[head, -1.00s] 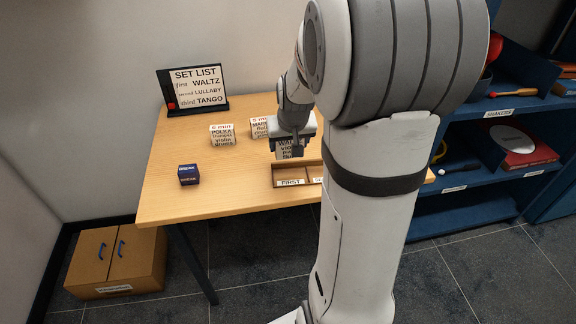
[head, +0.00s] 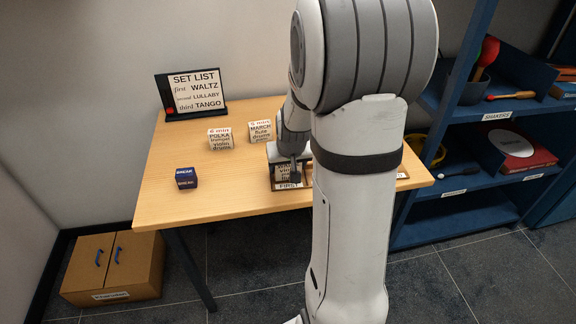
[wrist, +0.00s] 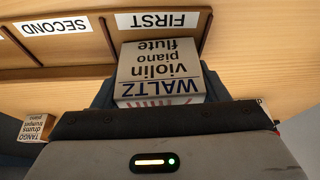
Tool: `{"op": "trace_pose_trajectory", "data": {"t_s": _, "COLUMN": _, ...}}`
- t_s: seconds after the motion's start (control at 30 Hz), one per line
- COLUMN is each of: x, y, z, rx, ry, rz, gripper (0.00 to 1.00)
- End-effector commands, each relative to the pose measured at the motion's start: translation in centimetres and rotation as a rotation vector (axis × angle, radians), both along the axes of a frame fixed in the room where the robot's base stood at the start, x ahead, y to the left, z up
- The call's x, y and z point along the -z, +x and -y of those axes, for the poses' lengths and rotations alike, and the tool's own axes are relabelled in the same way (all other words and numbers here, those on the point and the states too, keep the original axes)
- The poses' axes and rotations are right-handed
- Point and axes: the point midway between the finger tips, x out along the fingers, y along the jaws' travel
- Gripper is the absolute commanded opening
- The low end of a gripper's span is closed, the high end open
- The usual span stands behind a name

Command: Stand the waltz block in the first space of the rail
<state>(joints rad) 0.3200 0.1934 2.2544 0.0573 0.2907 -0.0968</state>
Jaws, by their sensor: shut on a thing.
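The waltz block (wrist: 160,72) is white with printed words and sits between the fingers of my gripper (wrist: 158,98), which is shut on it. In the head view my gripper (head: 288,160) is low at the left end of the wooden rail (head: 403,174), with the block partly hidden by it. The block is at the first space, behind the FIRST label (wrist: 158,20). The SECOND label (wrist: 58,27) is beside it in the wrist view. I cannot tell whether the block touches the rail's floor. My arm hides the rail's middle.
The polka block (head: 220,139) and march block (head: 260,131) stand behind the rail. A dark blue block (head: 186,178) is at the left. The set list sign (head: 194,92) stands at the back. A tango block (wrist: 37,127) shows in the wrist view.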

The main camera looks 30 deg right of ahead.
Motion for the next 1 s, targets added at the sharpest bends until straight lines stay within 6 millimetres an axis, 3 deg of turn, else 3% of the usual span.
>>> {"op": "trace_pose_trajectory", "data": {"t_s": 0.03, "x": 1.10, "y": -0.43, "z": -0.13, "rx": 0.001, "ry": 0.007, "rz": -0.018, "gripper": 0.44}}
{"op": "trace_pose_trajectory", "data": {"t_s": 0.3, "x": 1.81, "y": -0.66, "z": -0.10, "rx": 0.004, "ry": 0.010, "rz": -0.026, "gripper": 0.44}}
{"op": "trace_pose_trajectory", "data": {"t_s": 0.33, "x": 1.84, "y": -0.69, "z": -0.10, "rx": 0.004, "ry": 0.011, "rz": -0.027, "gripper": 0.69}}
{"op": "trace_pose_trajectory", "data": {"t_s": 0.57, "x": 1.93, "y": -0.75, "z": 0.03, "rx": 0.007, "ry": 0.011, "rz": -0.028, "gripper": 0.88}}
{"op": "trace_pose_trajectory", "data": {"t_s": 1.0, "x": 1.70, "y": -0.82, "z": 0.29, "rx": 0.014, "ry": 0.012, "rz": -0.028, "gripper": 0.89}}
